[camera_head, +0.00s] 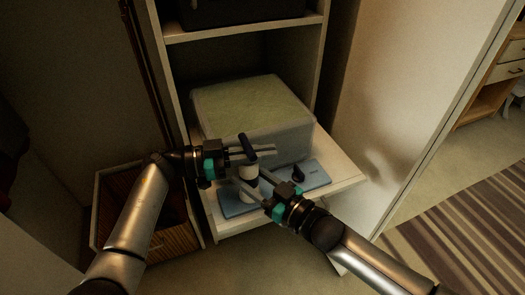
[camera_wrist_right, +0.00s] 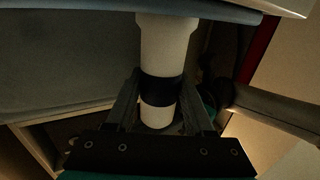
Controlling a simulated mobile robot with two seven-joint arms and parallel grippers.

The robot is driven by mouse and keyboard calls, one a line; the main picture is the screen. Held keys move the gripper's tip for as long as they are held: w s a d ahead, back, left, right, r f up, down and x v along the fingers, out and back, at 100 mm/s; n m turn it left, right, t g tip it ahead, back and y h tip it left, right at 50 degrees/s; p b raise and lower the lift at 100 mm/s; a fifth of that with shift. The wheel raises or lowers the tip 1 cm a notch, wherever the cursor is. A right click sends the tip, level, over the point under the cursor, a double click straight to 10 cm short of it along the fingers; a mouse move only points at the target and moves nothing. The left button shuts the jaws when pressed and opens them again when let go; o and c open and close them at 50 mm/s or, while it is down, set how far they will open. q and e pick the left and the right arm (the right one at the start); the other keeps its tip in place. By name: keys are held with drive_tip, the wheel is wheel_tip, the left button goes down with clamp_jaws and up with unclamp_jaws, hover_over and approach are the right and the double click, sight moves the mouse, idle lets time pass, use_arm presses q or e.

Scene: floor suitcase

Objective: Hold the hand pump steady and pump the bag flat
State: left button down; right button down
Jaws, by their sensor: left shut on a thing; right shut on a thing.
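The bag (camera_head: 250,105) is a full, boxy block with a yellowish-green top and grey sides, standing on the pull-out shelf. The hand pump (camera_head: 248,173) is upright in front of it, with a white body, a black band and a dark cross handle (camera_head: 247,147). My left gripper (camera_head: 264,150) is shut at the handle. My right gripper (camera_head: 251,183) is shut on the pump body. In the right wrist view the right gripper's fingers (camera_wrist_right: 160,95) flank the pump's black band (camera_wrist_right: 161,90). The fingers partly hide the pump.
A flat blue panel (camera_head: 318,179) with a black knob (camera_head: 298,174) lies under the pump on the shelf (camera_head: 347,178). Cabinet walls stand on both sides and a dark case (camera_head: 240,10) sits above. A wooden drawer (camera_head: 118,205) is open at left.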

use_arm(q)
drive_tip(key=shift+r, duration=2.2)
drive_tip(key=c, duration=0.9)
unclamp_jaws()
drive_tip(key=shift+c, duration=0.2)
drive_tip(key=shift+a, duration=0.1)
drive_tip(key=s+a, duration=0.1)
drive_tip(key=a, duration=1.1)
drive_tip(key=shift+s, duration=0.15)
drive_tip(key=shift+d+f, duration=0.1)
